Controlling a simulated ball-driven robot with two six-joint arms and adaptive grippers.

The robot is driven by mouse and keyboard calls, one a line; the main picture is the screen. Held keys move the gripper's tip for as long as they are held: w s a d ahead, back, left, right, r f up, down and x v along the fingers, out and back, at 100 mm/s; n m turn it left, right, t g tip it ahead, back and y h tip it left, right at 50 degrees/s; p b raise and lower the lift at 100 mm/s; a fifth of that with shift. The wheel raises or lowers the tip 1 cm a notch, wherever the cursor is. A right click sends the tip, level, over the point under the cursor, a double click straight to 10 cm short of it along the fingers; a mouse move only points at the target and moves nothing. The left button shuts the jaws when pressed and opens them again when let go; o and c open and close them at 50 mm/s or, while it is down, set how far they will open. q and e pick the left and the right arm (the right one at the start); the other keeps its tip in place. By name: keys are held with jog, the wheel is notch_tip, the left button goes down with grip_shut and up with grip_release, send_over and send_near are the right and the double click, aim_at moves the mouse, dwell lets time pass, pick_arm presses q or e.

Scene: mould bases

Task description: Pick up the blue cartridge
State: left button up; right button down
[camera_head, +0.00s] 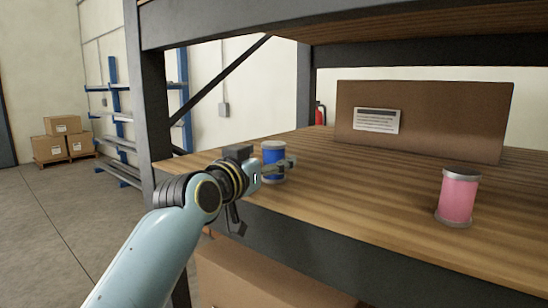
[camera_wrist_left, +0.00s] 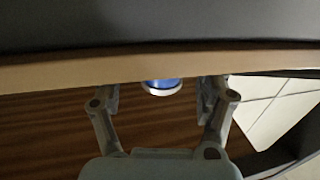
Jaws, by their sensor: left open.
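The blue cartridge (camera_head: 271,160) stands upright on the wooden shelf near its left front part in the head view, with pale end caps. My left gripper (camera_head: 283,166) is right at it, and a finger passes in front of the cartridge. In the left wrist view the cartridge (camera_wrist_left: 161,86) shows between the two spread fingers of my left gripper (camera_wrist_left: 160,95), partly cut off by a pale band above. The gripper is open; whether a finger touches the cartridge I cannot tell. My right gripper is in neither view.
A pink cartridge (camera_head: 458,197) stands upright on the wooden shelf (camera_head: 350,190) at the right. A large cardboard box (camera_head: 440,118) with a label stands at the back. The shelf between the cartridges is clear.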

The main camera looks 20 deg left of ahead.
aim_at(268, 158)
pick_arm(q)
jog(key=w, duration=0.2)
jog(key=shift+w+r+p, duration=0.1)
jog(key=shift+w+p, duration=0.2)
jog(key=shift+w+d, duration=0.1)
jog(key=shift+w, duration=0.25)
jog(key=shift+s, duration=0.1)
jog(key=shift+c, duration=0.4)
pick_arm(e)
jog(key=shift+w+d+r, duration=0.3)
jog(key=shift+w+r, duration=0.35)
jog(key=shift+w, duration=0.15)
pick_arm(q)
jog(key=c, duration=1.3)
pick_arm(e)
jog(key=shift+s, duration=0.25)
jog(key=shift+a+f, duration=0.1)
